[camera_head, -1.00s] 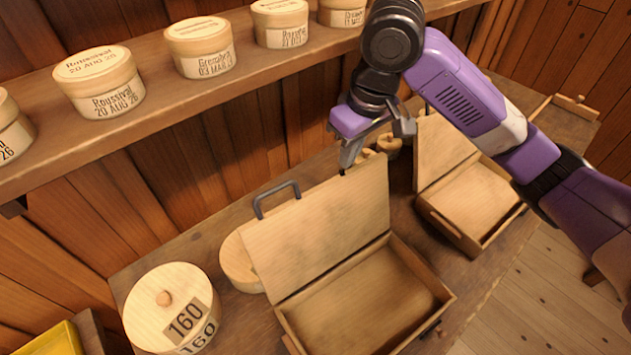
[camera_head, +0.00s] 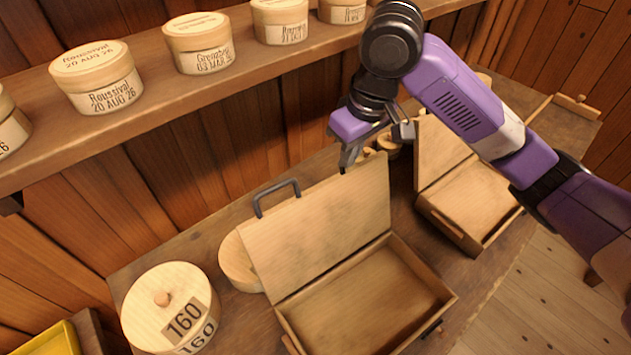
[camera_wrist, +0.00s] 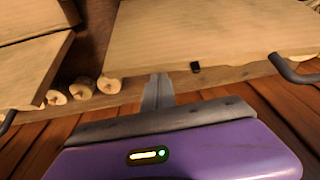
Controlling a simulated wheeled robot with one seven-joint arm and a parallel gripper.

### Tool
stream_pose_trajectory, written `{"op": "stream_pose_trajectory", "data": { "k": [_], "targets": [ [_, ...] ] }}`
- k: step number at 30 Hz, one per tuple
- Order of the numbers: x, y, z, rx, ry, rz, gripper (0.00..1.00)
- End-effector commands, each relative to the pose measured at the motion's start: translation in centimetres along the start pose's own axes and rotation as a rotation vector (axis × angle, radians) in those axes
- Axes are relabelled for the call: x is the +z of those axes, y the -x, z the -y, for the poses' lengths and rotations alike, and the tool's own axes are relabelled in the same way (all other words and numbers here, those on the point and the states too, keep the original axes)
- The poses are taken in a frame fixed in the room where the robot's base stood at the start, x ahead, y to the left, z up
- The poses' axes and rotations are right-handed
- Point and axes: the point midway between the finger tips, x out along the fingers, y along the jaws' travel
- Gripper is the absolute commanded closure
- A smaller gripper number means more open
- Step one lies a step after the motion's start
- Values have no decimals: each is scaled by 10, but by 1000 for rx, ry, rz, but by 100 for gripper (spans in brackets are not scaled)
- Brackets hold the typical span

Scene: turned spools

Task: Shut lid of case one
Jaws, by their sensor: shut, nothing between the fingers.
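Two wooden cases with open lids stand on the bench; no number shows on either, so I cannot tell which is case one. The nearer case (camera_head: 365,300) is empty and its lid (camera_head: 325,222) stands up, tilted back, with a grey handle (camera_head: 277,196) on its top edge. The farther case (camera_head: 470,208) is behind and right, its lid (camera_head: 440,150) also up and partly hidden by my arm. My gripper (camera_head: 345,168) is shut and empty, just behind the top right corner of the nearer lid. In the wrist view, the shut fingers (camera_wrist: 158,92) point towards a lid's edge (camera_wrist: 215,70); contact is unclear.
A round box marked 160 (camera_head: 170,305) stands at the left front. Another round box (camera_head: 240,262) is partly hidden behind the nearer lid. Small turned wooden pieces (camera_wrist: 82,88) lie by the cases. A shelf (camera_head: 150,110) with several round labelled boxes runs above the bench.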

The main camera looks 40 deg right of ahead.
Motion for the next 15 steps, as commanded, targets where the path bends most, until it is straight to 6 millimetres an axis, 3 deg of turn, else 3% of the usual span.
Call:
{"op": "stream_pose_trajectory", "data": {
  "k": [15],
  "targets": [
    [4,-20,0,-1,-1,0,100]
  ]
}}
